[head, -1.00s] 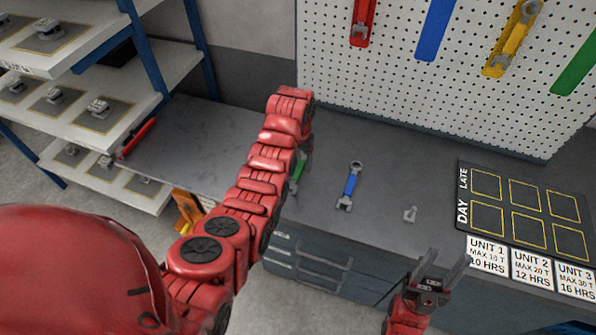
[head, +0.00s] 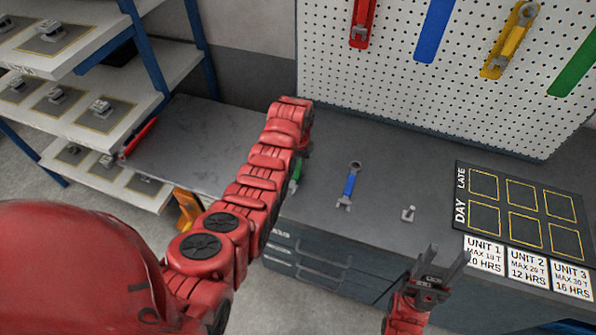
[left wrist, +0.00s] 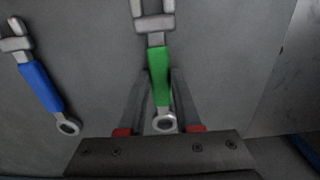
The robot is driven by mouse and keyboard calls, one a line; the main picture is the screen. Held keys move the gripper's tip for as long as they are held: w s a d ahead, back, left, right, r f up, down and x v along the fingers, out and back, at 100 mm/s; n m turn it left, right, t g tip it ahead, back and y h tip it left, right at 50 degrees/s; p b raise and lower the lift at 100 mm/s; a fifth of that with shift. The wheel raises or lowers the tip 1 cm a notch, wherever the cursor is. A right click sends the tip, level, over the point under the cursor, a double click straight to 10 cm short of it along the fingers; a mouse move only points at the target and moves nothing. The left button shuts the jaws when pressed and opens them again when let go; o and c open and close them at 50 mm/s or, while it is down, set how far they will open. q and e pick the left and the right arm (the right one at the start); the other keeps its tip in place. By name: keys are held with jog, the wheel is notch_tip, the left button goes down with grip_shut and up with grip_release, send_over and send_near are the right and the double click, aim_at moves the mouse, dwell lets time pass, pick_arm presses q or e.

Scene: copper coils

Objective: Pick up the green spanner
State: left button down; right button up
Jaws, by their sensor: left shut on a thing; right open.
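The green spanner (head: 297,174) lies at the bench top beside my left arm, partly hidden by it in the head view. In the left wrist view the green spanner (left wrist: 160,78) runs between the two fingers, its grey jaw end at the top and its ring end near the palm. My left gripper (left wrist: 159,92) is shut on its green handle. In the head view my left gripper (head: 304,150) is mostly hidden behind its own wrist. My right gripper (head: 441,268) is open and empty in front of the bench edge.
A blue spanner (head: 349,186) and a small grey part (head: 408,214) lie on the bench (head: 390,180). A black marked board (head: 487,206) lies at the right. Red and yellow (head: 508,45) tools hang on the pegboard (head: 400,85). Shelves (head: 110,60) stand at the left.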

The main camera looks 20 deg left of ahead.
aim_at(298, 169)
dwell(0.4)
pick_arm(q)
jog(key=shift+w+r+b, duration=0.1)
jog(key=shift+r+b, duration=0.4)
jog(key=shift+r, duration=0.3)
notch_tip(298, 169, up, 3)
jog(key=shift+r+b, duration=0.15)
jog(key=shift+b, duration=0.65)
notch_tip(298, 169, up, 5)
jog(key=p, duration=0.4)
jog(key=shift+r, duration=0.1)
